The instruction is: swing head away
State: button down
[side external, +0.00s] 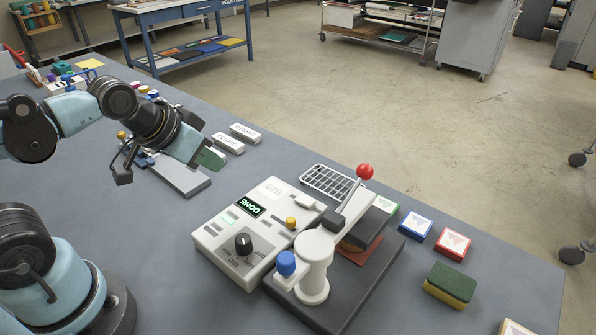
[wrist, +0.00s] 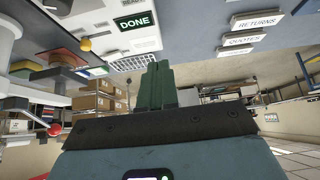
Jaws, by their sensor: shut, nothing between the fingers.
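The press stands on the bench at the middle right of the side external view. Its head (side external: 369,227) is a dark block under a light arm, above a reddish-brown pad (side external: 353,251). The arm carries a handle with a red ball (side external: 365,171); the ball also shows at the left of the wrist view (wrist: 55,129). A white post (side external: 314,268) stands at the press's near side. My gripper (side external: 213,158) is shut and empty, in the air to the left of the press and apart from it. Its green fingers (wrist: 160,85) are together in the wrist view.
Framed tiles (side external: 453,243) and a green-and-yellow sponge (side external: 450,285) lie to the right. Labelled blocks (side external: 245,133) lie near my gripper.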

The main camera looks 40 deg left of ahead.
jog(key=c, duration=1.5)
grip_release()
jog(key=shift+w+d+r, duration=0.1)
jog(key=shift+d, duration=0.1)
jog(key=shift+c, duration=0.2)
jog(key=o, duration=0.6)
jog(key=d+r+n+g+h, duration=0.1)
jog(key=d+r, duration=0.1)
jog(key=d, duration=0.1)
jog(key=d+r+n+g, duration=0.2)
jog(key=d, duration=0.1)
jog(key=d+r+n+g+h, duration=0.1)
jog(key=d+r, duration=0.1)
jog(key=d, duration=0.1)
jog(key=shift+w+d+g+h, duration=0.15)
jog(key=shift+d+g+h, duration=0.1)
jog(key=shift+g+h, duration=0.05)
jog(key=shift+c, duration=0.2)
jog(key=n+g, duration=0.5)
jog(key=g, duration=0.1)
send_near(285, 257)
jog(key=shift+h, duration=0.3)
jog(key=x, duration=0.8)
jog(key=shift+a+f, duration=0.15)
jog(key=shift+f, duration=0.2)
grip_shut()
